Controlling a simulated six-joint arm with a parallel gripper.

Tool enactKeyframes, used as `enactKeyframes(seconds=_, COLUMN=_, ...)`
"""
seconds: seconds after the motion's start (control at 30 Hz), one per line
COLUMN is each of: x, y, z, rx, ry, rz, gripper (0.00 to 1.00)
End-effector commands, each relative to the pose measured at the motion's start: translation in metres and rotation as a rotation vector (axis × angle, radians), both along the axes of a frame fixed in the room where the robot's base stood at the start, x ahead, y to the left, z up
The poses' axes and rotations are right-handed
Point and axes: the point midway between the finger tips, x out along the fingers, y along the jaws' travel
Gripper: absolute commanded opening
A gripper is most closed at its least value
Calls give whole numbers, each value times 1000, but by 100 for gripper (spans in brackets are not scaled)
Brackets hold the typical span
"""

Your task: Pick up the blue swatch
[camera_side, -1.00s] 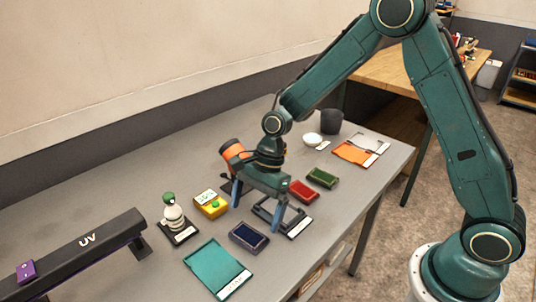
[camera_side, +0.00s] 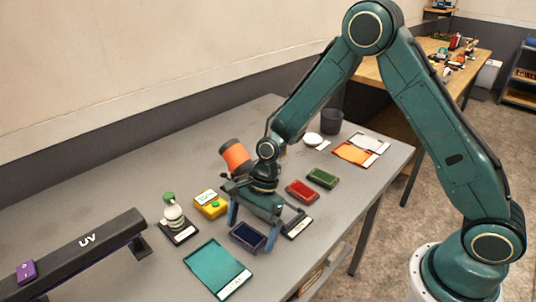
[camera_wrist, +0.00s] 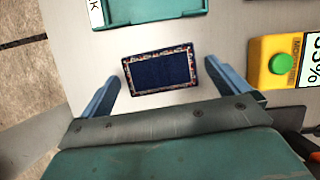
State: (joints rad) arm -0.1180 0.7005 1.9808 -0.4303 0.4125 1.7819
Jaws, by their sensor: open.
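The blue swatch (camera_side: 247,236) is a small dark blue rug piece with a patterned border, lying flat on the grey table. In the wrist view the swatch (camera_wrist: 160,71) lies between the two fingers, with a gap on each side. My gripper (camera_side: 251,232) is open and empty, its blue fingers on either side of the swatch. In the wrist view my gripper (camera_wrist: 165,88) shows both fingertips apart from the swatch. I cannot tell exactly how high the fingertips are above the table.
A teal tray (camera_side: 217,268) lies in front of the swatch. A yellow meter (camera_side: 210,204) and a bottle on a stand (camera_side: 174,218) are to the left. Red (camera_side: 302,191) and green (camera_side: 322,178) swatches lie behind to the right. A UV lamp (camera_side: 80,248) stands far left.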

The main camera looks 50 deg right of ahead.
Motion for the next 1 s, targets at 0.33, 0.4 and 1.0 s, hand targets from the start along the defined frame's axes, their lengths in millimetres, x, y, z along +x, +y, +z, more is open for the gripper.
enactKeyframes(seconds=0.33, x=0, y=0, z=0, rx=0, ry=0, rz=0, gripper=100)
enactKeyframes(seconds=0.4, x=0, y=0, z=0, rx=0, ry=0, rz=0, gripper=98)
enactKeyframes(seconds=1.0, x=0, y=0, z=3, rx=1, ry=0, rz=0, gripper=58)
